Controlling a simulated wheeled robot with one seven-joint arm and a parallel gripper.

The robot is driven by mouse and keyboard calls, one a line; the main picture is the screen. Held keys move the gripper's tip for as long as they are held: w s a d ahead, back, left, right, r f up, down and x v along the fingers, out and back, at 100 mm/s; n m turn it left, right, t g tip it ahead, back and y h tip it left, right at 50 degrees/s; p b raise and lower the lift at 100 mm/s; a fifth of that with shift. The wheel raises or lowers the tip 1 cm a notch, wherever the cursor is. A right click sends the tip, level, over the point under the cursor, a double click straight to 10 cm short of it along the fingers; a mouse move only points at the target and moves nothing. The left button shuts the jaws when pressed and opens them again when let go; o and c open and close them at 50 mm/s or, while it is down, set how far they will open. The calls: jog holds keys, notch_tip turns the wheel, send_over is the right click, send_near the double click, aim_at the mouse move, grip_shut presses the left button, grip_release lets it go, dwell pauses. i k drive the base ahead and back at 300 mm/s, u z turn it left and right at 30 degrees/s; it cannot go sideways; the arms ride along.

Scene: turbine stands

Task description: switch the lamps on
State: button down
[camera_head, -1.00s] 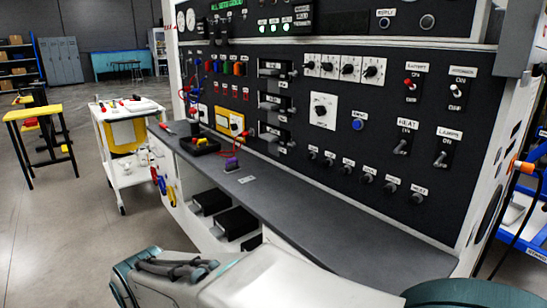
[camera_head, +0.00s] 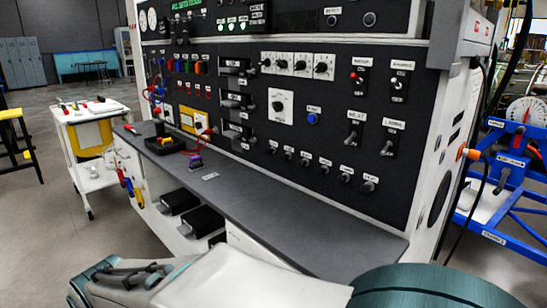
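The lamps switch (camera_head: 387,147) is a metal toggle on the right part of the black panel, under a white label reading LAMPS (camera_head: 393,126). Its lever appears to tilt downward, away from the ON mark above it. A similar toggle, the heat switch (camera_head: 352,140), sits just to its left under the HEAT label. My arm's white and teal links cross the bottom of the view, in front of the bench and apart from the panel. I cannot make out my gripper's fingers in this view.
A grey bench top (camera_head: 290,225) runs below the black panel (camera_head: 330,110). Red and white toggles sit above the lamps switch. A blue-framed stand with a dial (camera_head: 526,112) is at right. A white cart (camera_head: 95,150) stands left. Floor is clear at lower left.

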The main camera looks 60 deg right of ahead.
aim_at(389, 142)
jog(key=k, duration=0.9)
jog(key=z, duration=1.2)
